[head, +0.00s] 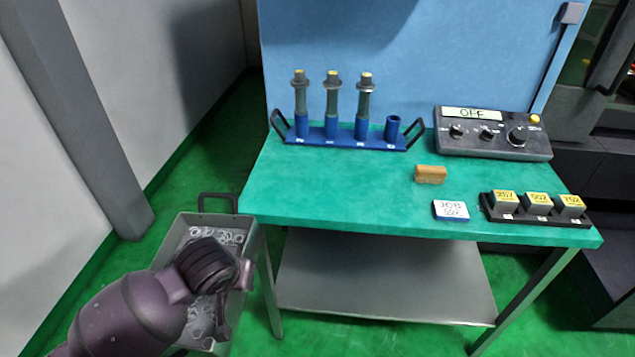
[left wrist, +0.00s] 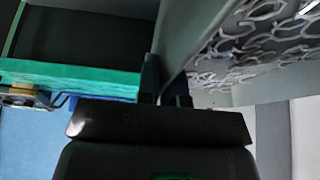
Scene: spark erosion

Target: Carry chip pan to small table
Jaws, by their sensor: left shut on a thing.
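The chip pan (head: 246,262) is a grey rectangular metal pan with curly metal chips in it and a dark handle at its far end. It is at the lower left of the head view, beside the left end of the green-topped table and below its top. My left arm covers part of it. In the left wrist view my left gripper (left wrist: 166,84) is shut on the pan's side, with chips showing to the right. I cannot tell whether the pan hangs free or rests on something. No separate small table can be made out. My right gripper is not in view.
The green table (head: 330,190) bears a blue rack (head: 340,139) with upright electrodes, a control box (head: 493,133) reading OFF, a tan block (head: 430,174), a job card (head: 450,211) and a black tray of labelled blocks (head: 537,208). A grey shelf (head: 380,285) is below. Green floor is free at left.

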